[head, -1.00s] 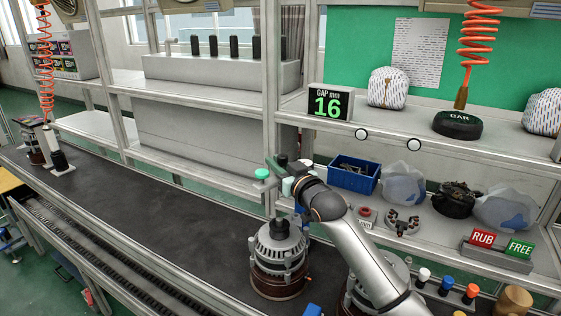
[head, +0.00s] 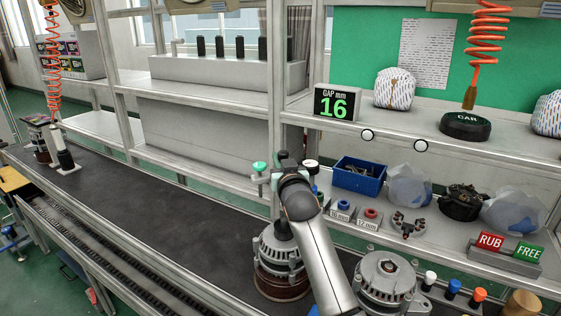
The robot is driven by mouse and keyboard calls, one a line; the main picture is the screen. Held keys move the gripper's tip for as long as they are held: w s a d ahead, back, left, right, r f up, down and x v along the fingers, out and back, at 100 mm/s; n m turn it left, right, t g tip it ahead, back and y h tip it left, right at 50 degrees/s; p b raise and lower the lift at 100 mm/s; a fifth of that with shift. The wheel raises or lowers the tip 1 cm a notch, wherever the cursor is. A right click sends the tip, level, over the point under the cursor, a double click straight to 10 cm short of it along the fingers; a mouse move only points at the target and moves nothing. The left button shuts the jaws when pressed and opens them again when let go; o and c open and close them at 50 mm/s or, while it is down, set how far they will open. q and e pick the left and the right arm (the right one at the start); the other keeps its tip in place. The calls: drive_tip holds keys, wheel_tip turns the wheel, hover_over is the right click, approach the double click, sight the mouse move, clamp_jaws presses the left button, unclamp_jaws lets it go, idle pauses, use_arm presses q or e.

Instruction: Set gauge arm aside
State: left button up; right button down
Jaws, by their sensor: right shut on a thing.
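My right gripper (head: 284,161) is above the near alternator (head: 281,262), at the shelf's front edge. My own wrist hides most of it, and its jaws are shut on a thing. A mint-green knob on a short pale stem (head: 260,167) stands out just left of the gripper. It looks like part of the gauge arm, but the rest of that part is hidden, so I cannot tell its shape. The near alternator stands upright on the dark bench, with a dark stub on top partly covered by my arm. My left gripper is out of view.
A second alternator (head: 386,278) stands right of my forearm. The shelf behind holds a blue bin (head: 358,176), small coloured rings with mm labels, and a RUB/FREE sign (head: 502,250). The gap display (head: 337,103) reads 16.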

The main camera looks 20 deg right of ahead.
drive_tip(key=shift+d+r, duration=0.1)
drive_tip(key=shift+r, duration=0.15)
drive_tip(key=c, duration=0.9)
unclamp_jaws()
drive_tip(key=shift+f, duration=0.1)
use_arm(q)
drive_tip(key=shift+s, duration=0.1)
use_arm(e)
drive_tip(key=shift+s+f, duration=0.1)
drive_tip(key=shift+s, duration=0.05)
